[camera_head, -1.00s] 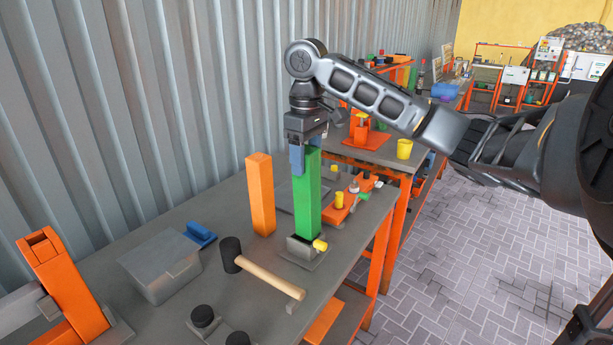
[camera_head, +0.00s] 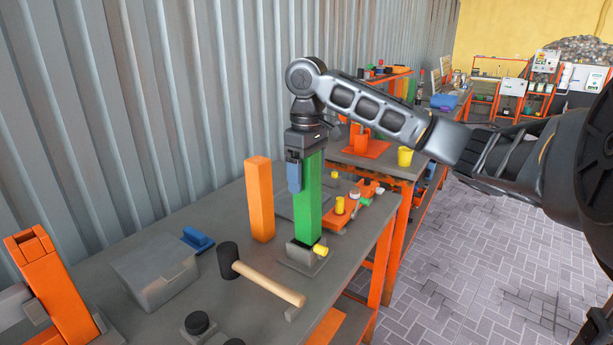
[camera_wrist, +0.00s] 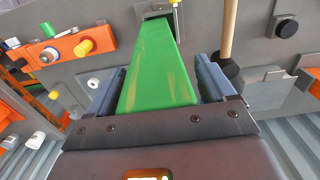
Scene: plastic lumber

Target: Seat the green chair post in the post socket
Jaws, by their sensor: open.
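The green chair post (camera_head: 308,200) stands upright on the bench, its lower end in the grey post socket (camera_head: 301,256), which has a yellow knob (camera_head: 320,250) on its side. How deep it sits inside the socket I cannot tell. My gripper (camera_head: 303,172) is at the top of the post, pointing down. In the wrist view the green post (camera_wrist: 155,70) lies between the two blue fingers of my gripper (camera_wrist: 158,85), with a visible gap at the right finger. The socket plate (camera_wrist: 160,12) shows at the post's far end.
An orange post (camera_head: 259,200) stands to the left. A mallet (camera_head: 262,277) lies in front of the socket. A grey bin (camera_head: 155,272), a blue-handled tool (camera_head: 198,238) and an orange fixture (camera_head: 350,206) share the bench (camera_head: 215,320).

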